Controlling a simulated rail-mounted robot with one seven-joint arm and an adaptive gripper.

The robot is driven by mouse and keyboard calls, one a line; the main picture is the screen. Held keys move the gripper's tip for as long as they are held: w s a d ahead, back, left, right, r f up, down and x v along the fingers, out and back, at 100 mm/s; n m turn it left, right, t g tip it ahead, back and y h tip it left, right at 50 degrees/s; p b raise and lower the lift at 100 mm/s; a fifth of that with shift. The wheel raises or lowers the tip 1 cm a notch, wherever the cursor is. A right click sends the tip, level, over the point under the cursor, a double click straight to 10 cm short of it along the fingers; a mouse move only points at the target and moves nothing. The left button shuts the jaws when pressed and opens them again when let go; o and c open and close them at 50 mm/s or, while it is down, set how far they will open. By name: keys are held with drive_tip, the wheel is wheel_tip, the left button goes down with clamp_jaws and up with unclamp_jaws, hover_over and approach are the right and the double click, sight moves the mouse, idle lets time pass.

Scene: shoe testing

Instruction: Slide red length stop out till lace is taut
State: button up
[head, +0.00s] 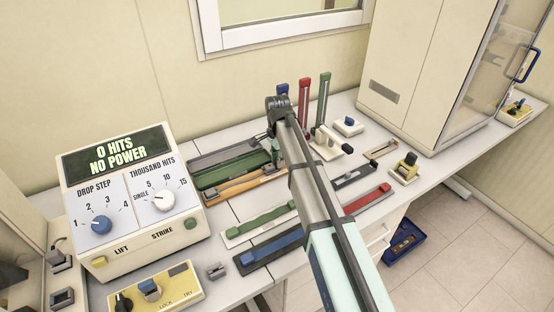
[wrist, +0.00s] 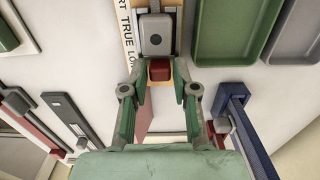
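The red length stop (wrist: 160,69) is a small red block on a pale wooden strip with printed words, of which "TRUE" reads clearly (wrist: 127,22). A grey block (wrist: 156,36) sits just beyond it on the same strip. My gripper (wrist: 160,84) has its two fingers spread, one on each side of the red stop. Narrow gaps seem to show beside the stop; I cannot tell whether either finger touches it. In the head view the orange-tan strip (head: 243,188) shows partly, and my arm hides the gripper and stop. I cannot make out the lace clearly.
Green (head: 230,171) and grey (head: 225,152) trays lie behind the strip. Green (head: 260,224) and blue (head: 272,246) bar fixtures lie in front. Red, blue and green upright posts (head: 304,100) stand behind my arm. A control box (head: 130,200) stands at left.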

drive_tip(key=shift+o, duration=0.4)
drive_tip(key=shift+r, duration=0.2)
wheel_tip(320, 180, up, 12)
drive_tip(key=shift+f, duration=0.2)
